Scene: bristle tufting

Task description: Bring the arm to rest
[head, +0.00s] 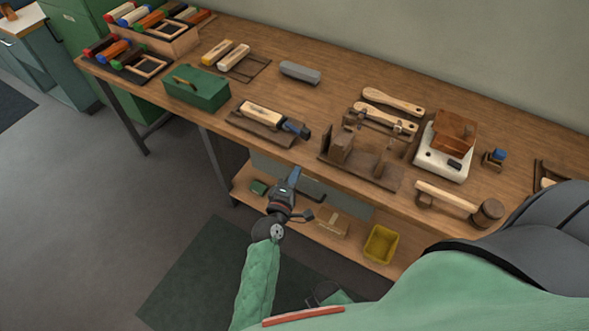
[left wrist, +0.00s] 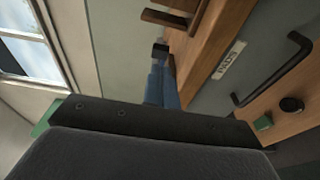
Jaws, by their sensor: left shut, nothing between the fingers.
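My left arm, in a green sleeve, reaches up from the bottom of the head view. Its left gripper (head: 292,178) is in front of the workbench's front edge, below the level of the top. The blue fingers are shut together with nothing between them. The left wrist view shows the same blue fingers (left wrist: 163,85) close together, partly hidden behind the dark gripper body. The wooden workbench (head: 320,90) stands beyond the gripper. I cannot tell the exact gap between fingertips and bench.
On the bench are a green box (head: 196,87), a brush handle in a holder (head: 262,112), a wooden fixture (head: 360,160) and a white-based device (head: 443,150). A yellow bin (head: 381,244) sits on the lower shelf. A dark handle (left wrist: 275,75) shows in the wrist view. Floor at left is clear.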

